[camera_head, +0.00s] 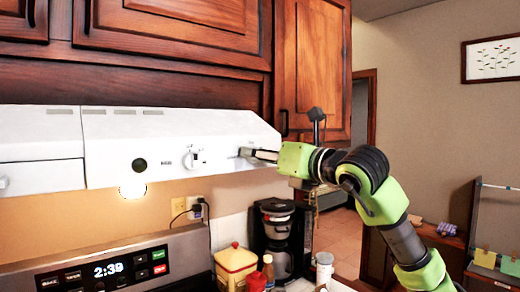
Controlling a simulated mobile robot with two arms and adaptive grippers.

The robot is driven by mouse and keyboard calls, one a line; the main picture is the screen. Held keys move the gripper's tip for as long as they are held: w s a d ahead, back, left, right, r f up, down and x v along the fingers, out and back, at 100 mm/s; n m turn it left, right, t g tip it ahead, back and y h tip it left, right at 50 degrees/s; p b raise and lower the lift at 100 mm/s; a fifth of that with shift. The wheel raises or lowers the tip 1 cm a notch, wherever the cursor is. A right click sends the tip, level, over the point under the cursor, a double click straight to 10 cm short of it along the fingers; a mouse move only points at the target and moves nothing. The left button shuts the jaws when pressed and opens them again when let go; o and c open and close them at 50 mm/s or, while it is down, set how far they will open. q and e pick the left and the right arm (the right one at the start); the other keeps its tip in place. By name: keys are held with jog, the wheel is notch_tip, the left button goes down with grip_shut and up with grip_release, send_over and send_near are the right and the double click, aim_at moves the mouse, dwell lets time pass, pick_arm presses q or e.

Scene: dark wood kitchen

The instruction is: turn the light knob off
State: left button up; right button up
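A white range hood (110,150) hangs under the wooden cabinets. A white knob (190,160) is on its front, with small markings around it. A second control (241,153) is farther right, partly hidden by my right gripper. A glowing white light (132,190) shows below the hood's front edge. My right gripper (258,155) reaches in from the right, with its dark fingertips at the right control. I cannot tell whether the fingers touch or grip it. My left gripper is not in view.
Wooden cabinets (190,50) are just above the hood. Below are a stove panel (100,272) with a lit clock, a coffee maker (277,235), a yellow canister (235,265) and several bottles. A plugged outlet (195,205) is on the wall.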

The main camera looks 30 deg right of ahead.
jog(key=shift+w, duration=0.2)
jog(key=c, duration=1.1)
